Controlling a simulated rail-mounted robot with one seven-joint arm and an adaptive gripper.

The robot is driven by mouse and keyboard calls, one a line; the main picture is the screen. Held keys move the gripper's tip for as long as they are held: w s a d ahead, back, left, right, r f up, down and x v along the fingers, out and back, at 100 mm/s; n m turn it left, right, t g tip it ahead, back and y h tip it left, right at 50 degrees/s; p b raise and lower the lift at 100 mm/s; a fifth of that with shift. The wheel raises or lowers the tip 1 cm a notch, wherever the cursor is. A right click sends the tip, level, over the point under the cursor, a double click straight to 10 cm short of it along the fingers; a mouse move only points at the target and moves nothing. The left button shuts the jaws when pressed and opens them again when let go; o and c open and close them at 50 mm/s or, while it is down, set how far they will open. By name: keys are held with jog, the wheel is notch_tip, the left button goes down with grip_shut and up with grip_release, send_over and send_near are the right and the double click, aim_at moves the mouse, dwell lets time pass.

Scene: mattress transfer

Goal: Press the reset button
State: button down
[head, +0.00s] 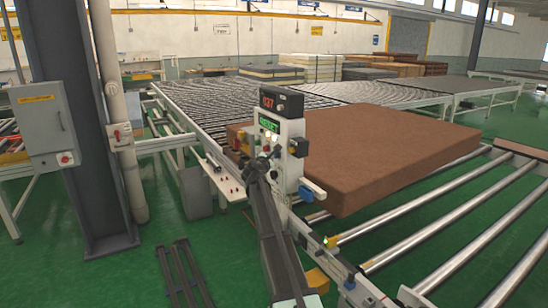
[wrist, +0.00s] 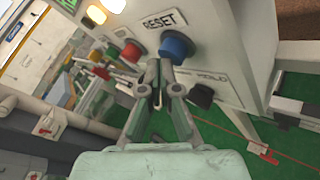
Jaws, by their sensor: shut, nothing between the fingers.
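The reset button is a blue round button (wrist: 177,46) under a RESET label (wrist: 165,20) on a pale control panel in the wrist view. My gripper (wrist: 159,66) is shut and empty. Its fingertips are just below and left of the blue button in the picture, very close to it; I cannot tell whether they touch. In the head view, my gripper (head: 262,160) is at the front of the control box (head: 292,155), which has a display reading 037 (head: 268,102). The blue button is hidden or too small to make out there.
A red button (wrist: 131,52) is left of the blue one, and a black knob (wrist: 201,96) is below right. Lit lamps (wrist: 97,14) are above. A brown mattress (head: 385,150) lies on rollers behind the box. A column (head: 75,110) stands at left.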

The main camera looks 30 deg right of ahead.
jog(key=shift+d, duration=0.45)
dwell(0.4)
jog(key=shift+a, duration=1.25)
jog(key=shift+a, duration=0.1)
jog(key=a, duration=0.2)
jog(key=a+b, duration=0.1)
jog(key=a, duration=0.1)
jog(key=shift+s+a, duration=0.2)
jog(key=shift+a, duration=0.2)
dwell(0.5)
